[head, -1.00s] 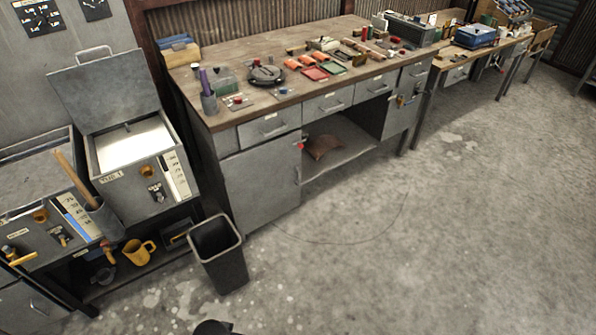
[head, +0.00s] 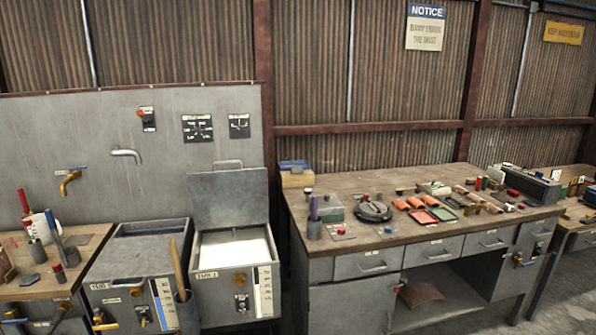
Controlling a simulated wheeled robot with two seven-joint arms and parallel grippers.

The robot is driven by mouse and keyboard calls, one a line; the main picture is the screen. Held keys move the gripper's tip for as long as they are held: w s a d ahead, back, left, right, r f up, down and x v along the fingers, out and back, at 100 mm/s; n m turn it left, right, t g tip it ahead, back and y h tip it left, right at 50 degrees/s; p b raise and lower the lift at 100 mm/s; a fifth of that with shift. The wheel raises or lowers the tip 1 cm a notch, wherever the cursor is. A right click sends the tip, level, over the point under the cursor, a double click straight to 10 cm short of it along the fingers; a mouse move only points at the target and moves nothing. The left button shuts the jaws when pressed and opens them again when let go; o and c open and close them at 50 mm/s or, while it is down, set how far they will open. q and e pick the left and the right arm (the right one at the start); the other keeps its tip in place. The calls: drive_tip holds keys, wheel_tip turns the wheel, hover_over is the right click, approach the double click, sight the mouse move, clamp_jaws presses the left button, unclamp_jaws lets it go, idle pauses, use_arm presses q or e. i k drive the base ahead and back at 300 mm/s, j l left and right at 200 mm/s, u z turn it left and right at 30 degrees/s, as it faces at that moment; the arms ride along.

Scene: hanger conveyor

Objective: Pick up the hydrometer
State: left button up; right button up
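I cannot make out a hydrometer for certain at this size. Neither of my grippers is in view.
Two grey metal tanks stand side by side; the right tank (head: 208,294) has its lid (head: 229,198) raised and pale contents. A wooden handle (head: 177,262) sticks up between them. The workbench (head: 345,186) holds several small tools and trays. A tap (head: 70,182) is on the wall panel.

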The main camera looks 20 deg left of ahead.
sight(27, 222)
drive_tip(key=u, duration=2.2)
